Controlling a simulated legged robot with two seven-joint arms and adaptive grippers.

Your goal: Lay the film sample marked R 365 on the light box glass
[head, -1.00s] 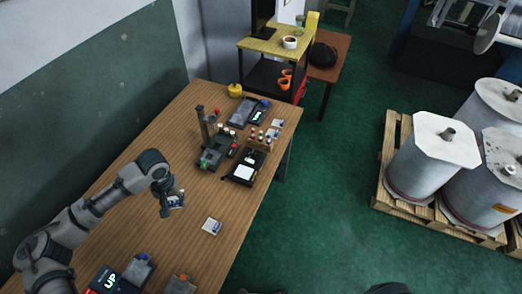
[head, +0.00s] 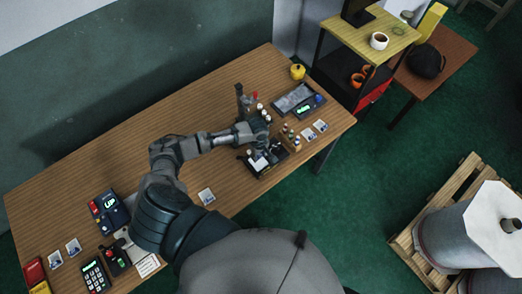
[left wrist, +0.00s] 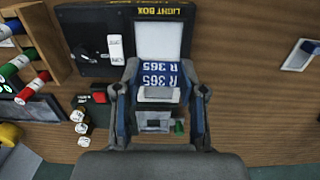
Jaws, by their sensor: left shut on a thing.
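The film sample marked R 365 (left wrist: 159,75) is a blue and white card held between the fingertips of my left gripper (left wrist: 158,95). In the left wrist view its marked end reaches the near end of the white light box glass (left wrist: 159,40); I cannot tell if it touches. The black light box (left wrist: 85,25) carries a yellow LIGHT BOX label. In the head view the left gripper (head: 264,139) is over the far side of the light box (head: 272,168), and the sample is not clear there. The white glass (head: 259,163) shows partly. My right gripper is not in view.
A rack of small bottles (head: 290,136) stands right beside the light box. Other sample cards lie on the wooden table (head: 110,165), one (head: 207,196) in front and two (head: 307,134) at right. A grey tray (head: 293,98) is behind. The table's left middle is clear.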

